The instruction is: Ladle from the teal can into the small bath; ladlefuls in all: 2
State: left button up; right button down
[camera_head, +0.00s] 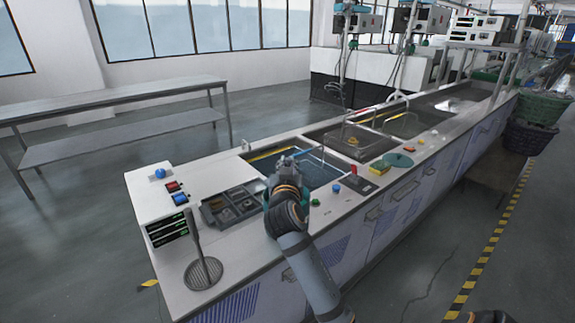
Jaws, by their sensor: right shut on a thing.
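My right gripper (287,162) is over the near edge of a sunken bath (322,172) with dark blue liquid. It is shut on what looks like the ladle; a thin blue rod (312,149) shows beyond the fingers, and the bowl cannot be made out. My right wrist and forearm cover part of the counter. A little teal shows at the wrist's left edge, but I cannot tell whether it is the teal can. My left gripper is not in view.
A grey compartment tray (231,207) lies left of my wrist. A round mesh-headed tool (203,272) is at the near left corner. A teal round dish (398,160), a yellow sponge (379,168) and a second basin (352,141) lie to the right.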

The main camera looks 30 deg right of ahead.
dwell(0.3)
notch_tip(320, 180, up, 18)
jog(key=p, duration=1.4)
jog(key=shift+f, duration=0.2)
jog(key=shift+f, duration=0.1)
